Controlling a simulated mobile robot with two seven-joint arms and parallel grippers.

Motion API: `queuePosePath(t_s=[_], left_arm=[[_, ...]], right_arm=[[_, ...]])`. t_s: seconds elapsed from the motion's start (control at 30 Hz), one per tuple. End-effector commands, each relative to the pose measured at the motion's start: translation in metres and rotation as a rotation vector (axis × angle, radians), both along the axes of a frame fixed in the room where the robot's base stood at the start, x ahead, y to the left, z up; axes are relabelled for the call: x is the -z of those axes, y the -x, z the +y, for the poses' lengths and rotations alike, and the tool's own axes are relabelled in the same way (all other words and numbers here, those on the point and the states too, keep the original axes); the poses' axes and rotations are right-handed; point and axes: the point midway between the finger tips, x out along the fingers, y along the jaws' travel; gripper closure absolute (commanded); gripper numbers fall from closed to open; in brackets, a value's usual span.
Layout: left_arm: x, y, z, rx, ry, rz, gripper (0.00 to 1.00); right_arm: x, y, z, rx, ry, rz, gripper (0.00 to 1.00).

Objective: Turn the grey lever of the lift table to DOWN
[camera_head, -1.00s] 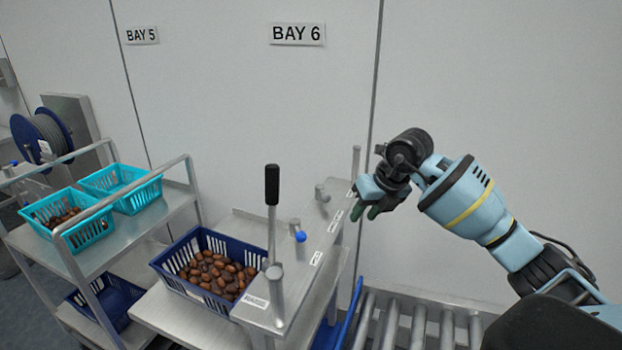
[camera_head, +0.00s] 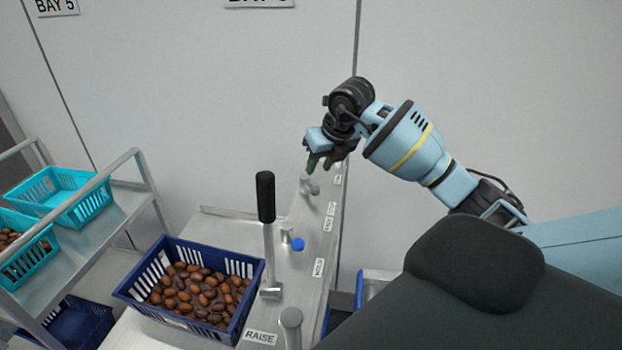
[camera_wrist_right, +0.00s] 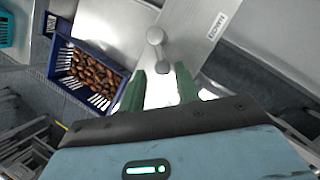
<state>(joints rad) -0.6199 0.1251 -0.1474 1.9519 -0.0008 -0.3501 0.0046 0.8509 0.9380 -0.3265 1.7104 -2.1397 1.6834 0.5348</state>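The lift table's metal control panel (camera_head: 300,262) carries a short grey lever (camera_head: 308,187) at its far end, a short lever with a blue tip (camera_head: 297,243) in the middle, and a tall lever with a black grip (camera_head: 266,198) at the near left. My right gripper (camera_head: 321,165) is just above the far grey lever in the head view. In the right wrist view its green fingers (camera_wrist_right: 160,86) are apart and empty, with the grey lever's round end (camera_wrist_right: 156,37) ahead of the gap between them. A label (camera_wrist_right: 217,25) lies beside it, too small to read surely. My left gripper is not in view.
A dark blue crate of dates (camera_head: 150,310) stands left of the panel. A cart with turquoise baskets (camera_head: 90,205) is at the left. The wall (camera_head: 210,90) is close behind the panel. Labels RAISE (camera_head: 260,337) and HOLD (camera_head: 318,268) mark the panel.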

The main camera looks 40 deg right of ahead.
Motion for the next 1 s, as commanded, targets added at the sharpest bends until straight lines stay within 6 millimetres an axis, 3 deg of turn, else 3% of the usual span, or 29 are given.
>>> queuePosePath(t_s=[0.4, 0.8, 1.0], left_arm=[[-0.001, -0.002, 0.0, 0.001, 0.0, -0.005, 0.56], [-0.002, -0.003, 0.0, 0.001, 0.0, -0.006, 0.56], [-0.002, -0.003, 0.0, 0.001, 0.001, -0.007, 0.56]], right_arm=[[0.054, -0.022, 0.002, 0.0, -0.002, 0.004, 0.67], [0.061, -0.026, 0.002, -0.001, -0.001, 0.001, 0.67], [0.061, -0.026, 0.002, -0.002, -0.001, 0.002, 0.91]])
